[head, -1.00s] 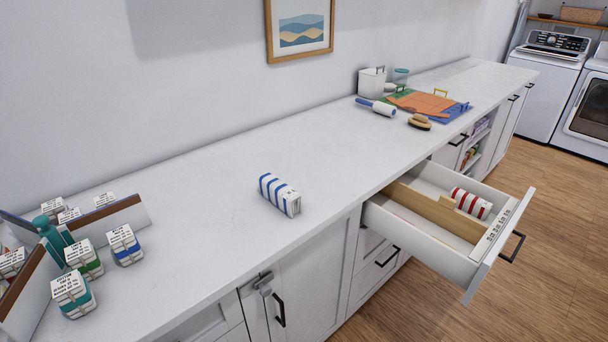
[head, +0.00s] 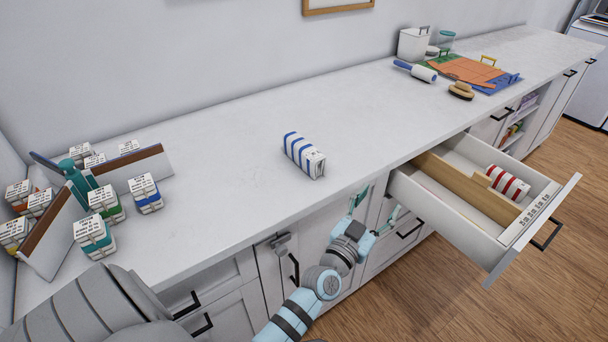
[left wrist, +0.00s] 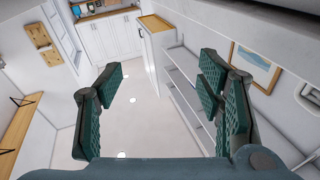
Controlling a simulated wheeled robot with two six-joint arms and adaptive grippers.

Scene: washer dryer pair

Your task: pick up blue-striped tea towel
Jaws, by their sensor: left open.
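The blue-striped tea towel (head: 303,155) is a rolled or folded white bundle with blue bands. It lies alone on the white countertop (head: 230,170), near the middle of the head view. My left gripper (head: 375,203) is open and empty, in front of the counter's front edge, below and to the right of the towel and apart from it. In the left wrist view the open fingers (left wrist: 160,95) have nothing between them, and the towel does not show there. My right gripper is not in view.
An open drawer (head: 428,200) juts out right of my left gripper, with a red-striped towel (head: 508,183) inside. Several labelled bundles (head: 145,192) and dividers stand at the counter's left. A lint roller (head: 415,71) and brush (head: 461,91) lie farther right. Counter around the blue-striped towel is clear.

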